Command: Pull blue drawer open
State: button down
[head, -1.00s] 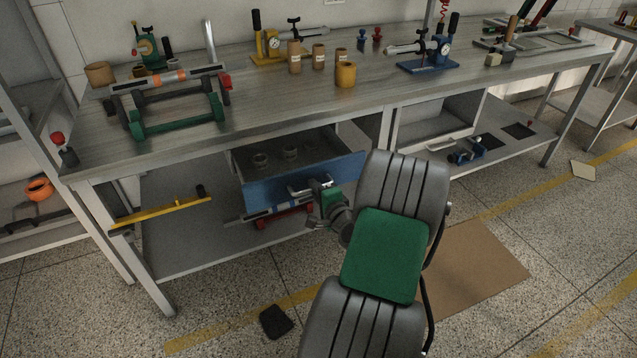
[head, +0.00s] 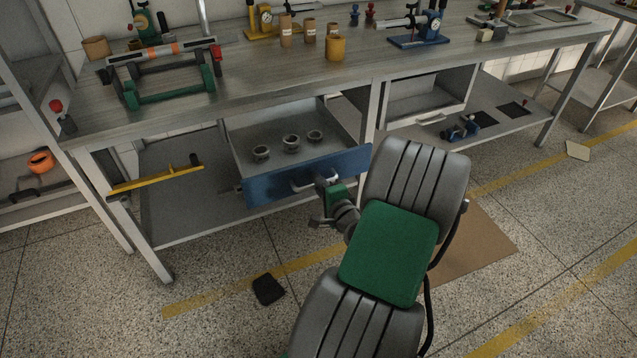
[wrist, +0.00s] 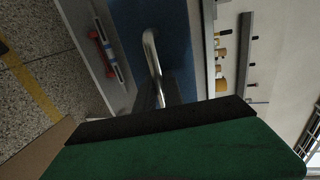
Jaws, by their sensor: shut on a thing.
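The blue drawer (head: 270,190) under the workbench is pulled out, and its grey inside shows with several small metal rings in it. Its blue front also shows in the wrist view (wrist: 130,25). The metal handle (head: 300,184) is on the middle of the front; in the wrist view the handle (wrist: 151,50) runs down towards my fingers. My gripper (head: 322,186) is at the handle and shut on it. In the wrist view my gripper (wrist: 158,95) is partly hidden behind the dark and green wrist part.
The workbench top (head: 270,85) carries tools, cylinders and a green frame (head: 170,90). A yellow bar (head: 155,180) lies on the lower shelf left of the drawer. A black item (head: 268,289) lies on the floor in front. The floor before the drawer is otherwise mostly clear.

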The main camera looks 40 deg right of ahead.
jog(key=c, duration=1.5)
grip_release()
jog(key=shift+o, duration=0.2)
jog(key=shift+s, duration=0.1)
jog(key=v, duration=0.7)
jog(key=shift+s+a+p, duration=0.2)
jog(key=shift+s+p, duration=0.05)
jog(key=shift+p, duration=0.05)
